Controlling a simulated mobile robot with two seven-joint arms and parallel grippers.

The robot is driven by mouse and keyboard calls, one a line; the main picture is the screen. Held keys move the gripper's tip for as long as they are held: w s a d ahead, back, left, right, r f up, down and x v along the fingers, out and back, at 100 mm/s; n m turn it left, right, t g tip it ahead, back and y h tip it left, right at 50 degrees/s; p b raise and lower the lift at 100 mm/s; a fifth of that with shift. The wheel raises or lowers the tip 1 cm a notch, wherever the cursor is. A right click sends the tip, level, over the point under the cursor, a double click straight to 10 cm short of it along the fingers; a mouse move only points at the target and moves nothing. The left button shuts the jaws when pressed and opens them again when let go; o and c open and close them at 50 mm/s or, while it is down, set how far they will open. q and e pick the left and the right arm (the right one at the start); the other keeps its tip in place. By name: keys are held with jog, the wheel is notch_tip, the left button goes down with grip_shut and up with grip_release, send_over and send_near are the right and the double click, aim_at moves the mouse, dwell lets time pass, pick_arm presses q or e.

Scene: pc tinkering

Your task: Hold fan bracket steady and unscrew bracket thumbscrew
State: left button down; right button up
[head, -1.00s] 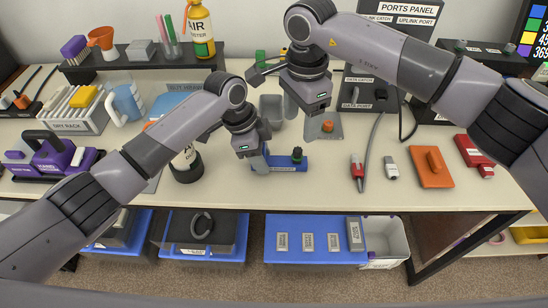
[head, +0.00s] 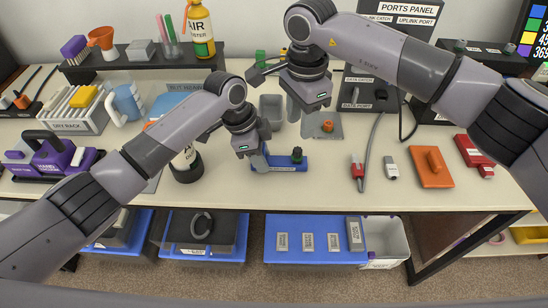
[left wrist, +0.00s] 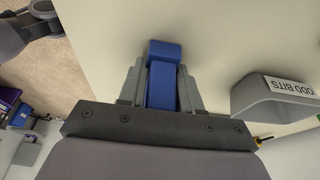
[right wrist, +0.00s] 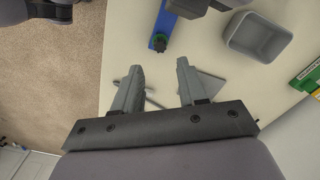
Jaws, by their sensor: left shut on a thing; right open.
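The blue fan bracket (head: 285,164) lies on the table in the middle of the head view, with a label on its front edge. A dark thumbscrew with a green part (head: 297,154) stands upright near its right end. My left gripper (head: 260,164) is shut on the bracket's left end; the left wrist view shows the blue bracket (left wrist: 164,82) between both fingers. My right gripper (head: 299,115) is open and empty, behind and above the thumbscrew. In the right wrist view the thumbscrew (right wrist: 159,43) and bracket (right wrist: 165,22) lie beyond the open fingers (right wrist: 158,78), apart from them.
A grey bin (head: 271,108) labelled ODD BITS in the left wrist view (left wrist: 275,103) stands behind the bracket. A grey plate with an orange knob (head: 328,126) lies right of my right gripper. A red-tipped cable (head: 358,172) lies further right. The table in front of the bracket is clear.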

aim_at(298, 150)
jog(key=shift+f, duration=0.15)
jog(key=shift+f, duration=3.9)
grip_shut()
